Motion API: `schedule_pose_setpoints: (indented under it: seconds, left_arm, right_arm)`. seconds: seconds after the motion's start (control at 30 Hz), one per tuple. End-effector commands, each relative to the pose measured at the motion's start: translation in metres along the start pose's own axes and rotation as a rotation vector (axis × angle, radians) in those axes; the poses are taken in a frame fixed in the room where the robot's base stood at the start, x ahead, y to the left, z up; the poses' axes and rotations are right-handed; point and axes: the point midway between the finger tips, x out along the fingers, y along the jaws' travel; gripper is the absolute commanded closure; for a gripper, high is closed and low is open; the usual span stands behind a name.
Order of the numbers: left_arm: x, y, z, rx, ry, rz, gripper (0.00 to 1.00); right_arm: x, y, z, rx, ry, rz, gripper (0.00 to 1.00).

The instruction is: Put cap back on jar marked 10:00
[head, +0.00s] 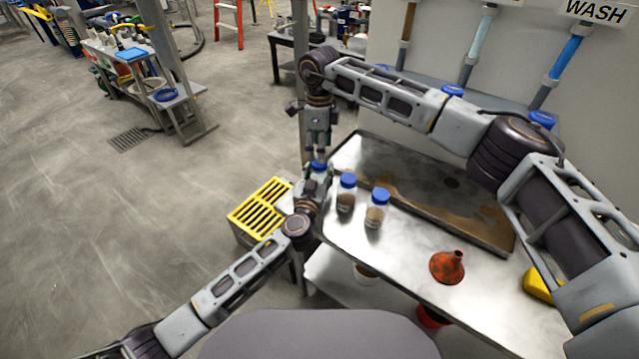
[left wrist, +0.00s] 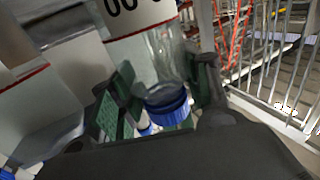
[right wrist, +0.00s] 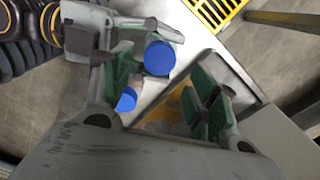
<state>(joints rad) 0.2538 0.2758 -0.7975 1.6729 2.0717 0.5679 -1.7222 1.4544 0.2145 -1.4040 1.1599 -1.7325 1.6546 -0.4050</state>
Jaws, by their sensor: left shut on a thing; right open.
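A clear jar (left wrist: 160,60) with a white, red-edged label is between my left gripper's green pads in the left wrist view; only "00" and part of another character show. A blue cap (left wrist: 167,113) sits at its mouth; I cannot tell whether it is fully seated. In the head view my left gripper (head: 313,183) holds this jar by the table's left edge, its blue cap (head: 317,166) on top. The cap also shows from above in the right wrist view (right wrist: 160,58). My right gripper (head: 318,148) is open, pointing down just above the cap.
Two blue-capped jars with brown contents, one (head: 346,195) and another (head: 377,210), stand on the metal table (head: 400,262) close to my left gripper. A red funnel (head: 447,267) stands further right. A yellow grate (head: 260,207) lies left of the table. A brown-stained tray (head: 400,160) is behind.

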Motion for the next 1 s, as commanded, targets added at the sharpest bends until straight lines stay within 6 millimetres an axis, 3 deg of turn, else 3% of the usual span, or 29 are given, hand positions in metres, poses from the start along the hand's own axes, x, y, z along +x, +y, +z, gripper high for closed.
schedule_pose_setpoints:
  seconds: [0.3, 0.73, 1.0]
  left_arm:
    - [0.0, 0.0, 0.0, 0.0, 0.0, 0.0, 1.0]
    - [0.0, 0.0, 0.0, 0.0, 0.0, 0.0, 1.0]
    - [0.0, 0.0, 0.0, 0.0, 0.0, 0.0, 1.0]
  right_arm:
    - [-0.03, 0.001, 0.001, -0.001, -0.001, 0.0, 0.41]
    - [-0.026, 0.0, 0.0, -0.001, 0.0, 0.001, 0.41]
    - [-0.006, 0.0, 0.0, -0.001, 0.0, 0.001, 0.41]
